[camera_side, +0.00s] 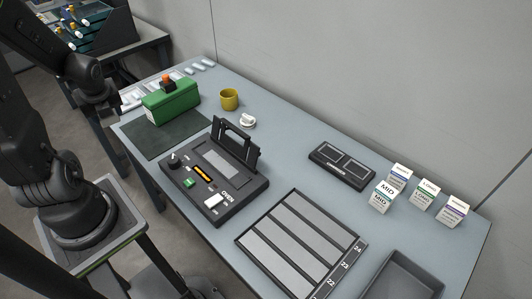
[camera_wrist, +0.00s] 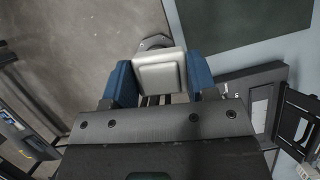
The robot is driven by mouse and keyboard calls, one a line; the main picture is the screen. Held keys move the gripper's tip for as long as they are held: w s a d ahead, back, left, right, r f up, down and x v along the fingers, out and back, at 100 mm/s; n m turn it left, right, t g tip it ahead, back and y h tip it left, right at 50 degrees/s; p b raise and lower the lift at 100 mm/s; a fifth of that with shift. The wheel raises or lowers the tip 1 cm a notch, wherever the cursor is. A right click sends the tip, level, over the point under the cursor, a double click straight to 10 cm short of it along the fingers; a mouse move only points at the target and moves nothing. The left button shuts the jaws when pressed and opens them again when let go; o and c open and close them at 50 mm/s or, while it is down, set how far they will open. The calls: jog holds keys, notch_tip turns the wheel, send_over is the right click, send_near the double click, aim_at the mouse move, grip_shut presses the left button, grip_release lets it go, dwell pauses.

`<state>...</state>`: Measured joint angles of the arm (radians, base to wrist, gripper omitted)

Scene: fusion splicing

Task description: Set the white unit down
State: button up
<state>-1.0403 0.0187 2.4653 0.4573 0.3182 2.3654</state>
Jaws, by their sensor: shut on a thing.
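In the wrist view, my gripper (camera_wrist: 160,78) is shut on the white unit (camera_wrist: 160,70), a pale block with a raised rim held between two blue fingers. Bare floor shows beyond it, so it hangs clear of the tabletop in this view. In the side view, my dark arm stands at the left, and I cannot make out the fingertips or the held unit there.
The table holds a dark mat (camera_side: 152,144) with a green case (camera_side: 171,101), a dark oven unit (camera_side: 243,190), a yellow mug (camera_side: 229,99), a slotted tray (camera_side: 247,243), a black two-window holder (camera_side: 342,166) and several labelled boxes (camera_side: 381,197). Bare tabletop (camera_side: 285,150) lies mid-table.

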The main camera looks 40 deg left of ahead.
jog(key=shift+r, duration=0.85)
jog(key=w+d+m, duration=0.2)
jog(key=w+d, duration=0.1)
jog(key=w, duration=0.9)
jog(key=m+t+h, duration=0.1)
jog(key=m+t, duration=0.1)
jog(key=m, duration=0.3)
send_over(274, 151)
jog(key=s+d, duration=0.1)
notch_tip(274, 151, down, 12)
jog(key=shift+s+f, duration=0.1)
jog(key=shift+f, duration=2.05)
jog(key=shift+f, duration=0.1)
